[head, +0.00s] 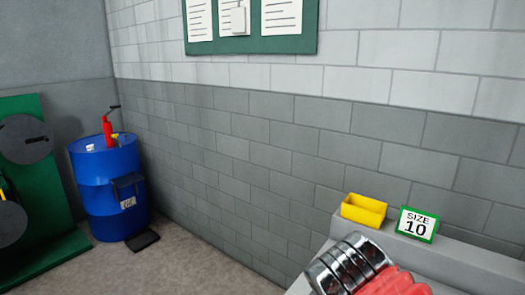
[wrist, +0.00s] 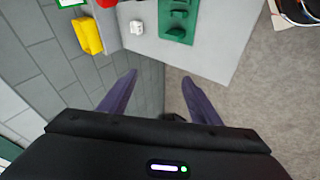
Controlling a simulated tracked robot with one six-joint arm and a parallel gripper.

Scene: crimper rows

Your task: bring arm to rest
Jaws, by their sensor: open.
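My gripper (wrist: 159,77) shows in the wrist view with its two dark purple fingers spread apart and nothing between them. Below the fingertips are the grey wall and the floor. The grey bench lies beyond the fingertips, toward the top of the picture. The head view does not show my gripper.
In the head view, a yellow bin (head: 364,209) and a "SIZE 10" sign (head: 417,224) stand on a grey ledge near a chrome ringed object (head: 346,265). A blue drum (head: 108,190) stands left. The wrist view shows a white block (wrist: 137,27) and green holder (wrist: 178,20).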

